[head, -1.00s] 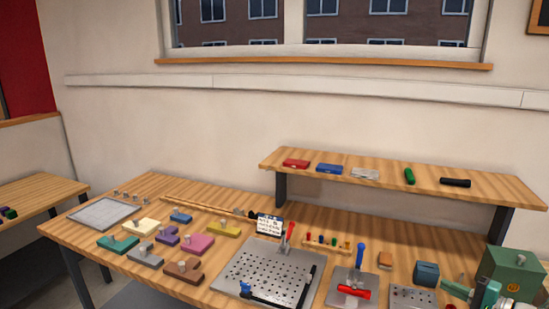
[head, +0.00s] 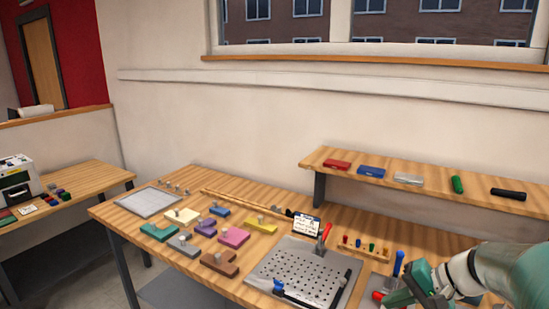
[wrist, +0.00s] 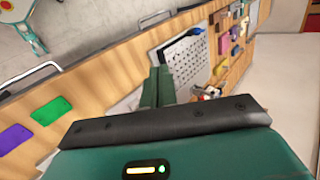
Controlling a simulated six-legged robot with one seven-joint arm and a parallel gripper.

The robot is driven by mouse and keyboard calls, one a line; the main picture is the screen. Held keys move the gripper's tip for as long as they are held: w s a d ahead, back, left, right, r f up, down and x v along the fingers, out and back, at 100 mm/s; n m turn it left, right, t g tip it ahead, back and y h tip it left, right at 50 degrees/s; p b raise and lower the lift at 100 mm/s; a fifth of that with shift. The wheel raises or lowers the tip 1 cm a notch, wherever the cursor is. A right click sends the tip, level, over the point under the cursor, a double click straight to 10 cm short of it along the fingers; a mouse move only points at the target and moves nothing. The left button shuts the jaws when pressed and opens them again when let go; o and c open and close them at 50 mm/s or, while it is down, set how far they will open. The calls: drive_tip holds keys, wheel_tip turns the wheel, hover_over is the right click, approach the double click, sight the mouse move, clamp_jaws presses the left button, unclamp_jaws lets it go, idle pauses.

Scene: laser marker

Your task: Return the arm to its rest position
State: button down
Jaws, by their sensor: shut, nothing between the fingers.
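My gripper (head: 398,298) is at the lower right of the head view, with my green and white arm reaching in from the right edge. It is above the right part of the wooden workbench (head: 225,283), near the blue-handled clamp (head: 398,264). In the wrist view the two green fingers (wrist: 158,88) stand close together with nothing between them. Beyond them in that view is the perforated metal plate (wrist: 190,60). My arm hides part of the bench's right side.
The perforated plate (head: 290,272) carries a red-handled clamp (head: 324,236). Coloured blocks, including a pink one (head: 234,237), lie left of it. A raised shelf (head: 425,193) stands at the back right. A side table (head: 80,184) is at left. Floor shows between the tables.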

drive_tip(key=s+a+r+n+h, duration=0.2)
drive_tip(key=s+a+n+h, duration=0.1)
drive_tip(key=s+a, duration=0.3)
drive_tip(key=s+a+r+n+t+h, duration=0.1)
drive_tip(key=s+a+r+n+h, duration=0.1)
drive_tip(key=s+a+n+h, duration=0.2)
drive_tip(key=shift+s+a+r+h, duration=0.3)
drive_tip(key=shift+s+a+r, duration=0.05)
drive_tip(key=shift+s+a, duration=1.35)
drive_tip(key=shift+s, duration=0.1)
